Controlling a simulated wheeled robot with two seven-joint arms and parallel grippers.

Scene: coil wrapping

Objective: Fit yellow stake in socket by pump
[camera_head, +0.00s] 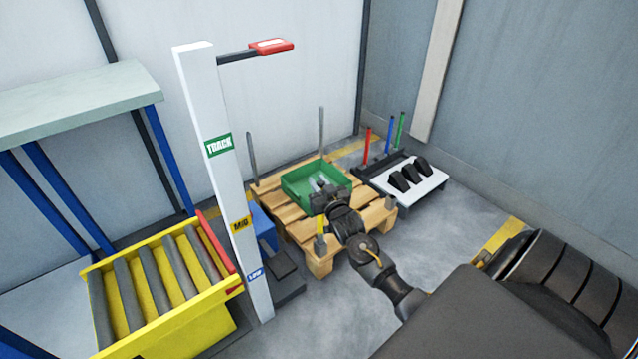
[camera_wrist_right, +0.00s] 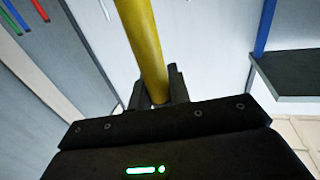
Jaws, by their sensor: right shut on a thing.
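My right gripper (camera_head: 321,204) is over the near corner of the wooden pallet (camera_head: 322,262). It also shows in the right wrist view (camera_wrist_right: 157,95), where its fingers are closed around the yellow stake (camera_wrist_right: 142,40). In the head view a short yellow length of the stake (camera_head: 320,226) shows below the gripper, in line with a grey socket (camera_head: 320,245) at that corner. I cannot tell how deep it sits. A blue box, perhaps the pump (camera_head: 264,228), stands just left of this corner. My left gripper is not in view.
A green tray (camera_head: 300,203) lies on the pallet, with grey stakes (camera_head: 321,132) at its back corners. A white post (camera_head: 215,150) and yellow roller conveyor (camera_head: 165,335) stand left. A rack (camera_head: 430,180) holds red, blue and green stakes.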

